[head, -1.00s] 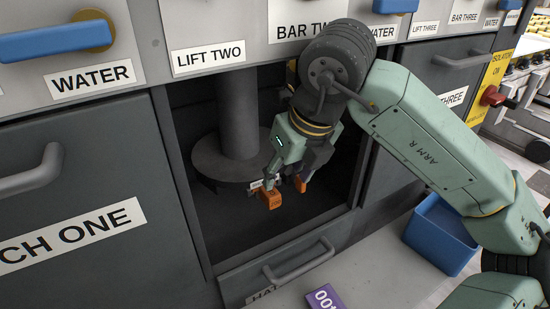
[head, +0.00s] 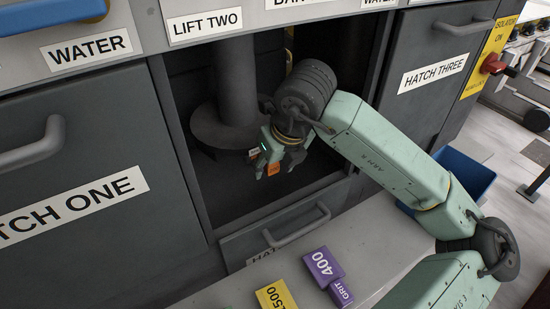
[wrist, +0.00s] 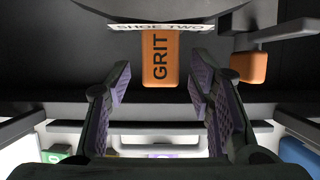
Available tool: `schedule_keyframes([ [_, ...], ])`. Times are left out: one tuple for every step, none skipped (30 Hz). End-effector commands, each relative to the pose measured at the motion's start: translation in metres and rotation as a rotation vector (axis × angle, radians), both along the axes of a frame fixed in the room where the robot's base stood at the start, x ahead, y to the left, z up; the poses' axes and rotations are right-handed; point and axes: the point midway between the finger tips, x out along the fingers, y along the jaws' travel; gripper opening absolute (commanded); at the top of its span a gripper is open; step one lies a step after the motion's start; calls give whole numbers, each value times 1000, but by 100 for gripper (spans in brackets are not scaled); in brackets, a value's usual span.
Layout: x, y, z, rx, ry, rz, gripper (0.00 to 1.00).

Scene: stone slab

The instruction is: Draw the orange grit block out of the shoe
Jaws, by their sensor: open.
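The orange grit block (wrist: 160,58), lettered GRIT, sticks out from under a plate labelled SHOE TWO (wrist: 160,27). The shoe is the dark round disc (head: 215,135) at the foot of a column inside the open hatch. My gripper (wrist: 159,78) is open, with a finger on each side of the block's near end and gaps showing on both sides. In the head view my gripper (head: 276,173) hangs inside the hatch, and orange (head: 273,168) shows between its fingers. The block's far end is hidden under the shoe.
A second orange block (wrist: 247,67) lies to the right in the wrist view. Purple (head: 322,265) and yellow (head: 276,295) grit blocks lie on the pale slab (head: 375,235). A blue bin (head: 465,172) stands right.

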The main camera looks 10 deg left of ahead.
Motion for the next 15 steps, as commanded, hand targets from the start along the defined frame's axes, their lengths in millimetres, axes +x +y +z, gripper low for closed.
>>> schedule_keyframes([
  [0,0,0,0,0,0,48],
  [0,0,0,0,0,1,48],
  [0,0,0,0,0,0,48],
  [0,0,0,0,0,0,48],
  [0,0,0,0,0,0,48],
  [0,0,0,0,0,0,46],
  [0,0,0,0,0,0,44],
  [0,0,0,0,0,0,42],
  [0,0,0,0,0,0,39],
  [0,0,0,0,0,0,37],
  [0,0,0,0,0,0,35],
  [0,0,0,0,0,0,32],
  [0,0,0,0,0,0,30],
  [0,0,0,0,0,0,28],
  [0,0,0,0,0,0,26],
])
